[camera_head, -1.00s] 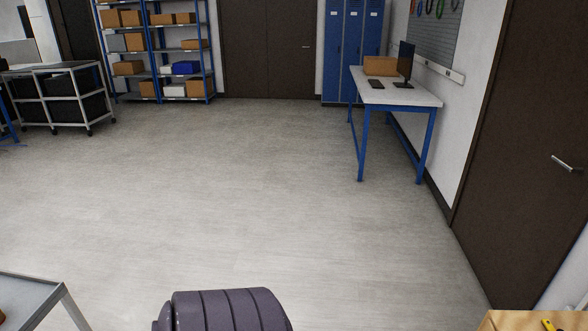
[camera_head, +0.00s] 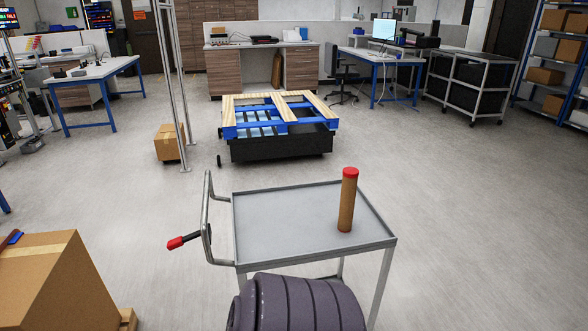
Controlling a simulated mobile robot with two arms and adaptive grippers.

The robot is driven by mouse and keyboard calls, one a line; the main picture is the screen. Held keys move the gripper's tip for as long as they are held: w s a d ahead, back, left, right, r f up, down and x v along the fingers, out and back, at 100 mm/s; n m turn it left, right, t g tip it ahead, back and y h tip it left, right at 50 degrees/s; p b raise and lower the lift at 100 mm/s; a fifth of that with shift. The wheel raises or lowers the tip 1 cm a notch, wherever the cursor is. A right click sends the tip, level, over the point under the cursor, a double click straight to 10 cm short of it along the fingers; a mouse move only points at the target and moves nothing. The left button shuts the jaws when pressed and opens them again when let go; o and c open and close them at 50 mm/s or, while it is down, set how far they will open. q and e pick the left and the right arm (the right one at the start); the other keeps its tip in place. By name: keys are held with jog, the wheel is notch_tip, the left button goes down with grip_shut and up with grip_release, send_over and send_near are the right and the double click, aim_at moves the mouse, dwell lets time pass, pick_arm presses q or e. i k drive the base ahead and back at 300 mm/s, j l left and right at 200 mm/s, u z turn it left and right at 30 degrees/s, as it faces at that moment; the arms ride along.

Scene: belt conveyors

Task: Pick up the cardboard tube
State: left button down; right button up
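The cardboard tube (camera_head: 346,205) is brown with a red cap on top. It stands upright on the right part of the grey top of a metal cart (camera_head: 275,226), close to the cart's right edge. Neither of my grippers shows in the head view. Only a dark ribbed part of my own body is visible at the bottom, in front of the cart's near edge.
A large cardboard box (camera_head: 40,290) is at the lower left. The cart's handle (camera_head: 207,220) with a red grip sticks out left. Behind stand a dark platform with a blue pallet (camera_head: 240,131) and a small box (camera_head: 167,143). The floor right of the cart is clear.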

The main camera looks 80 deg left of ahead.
aim_at(350, 174)
jog(key=u, duration=2.35)
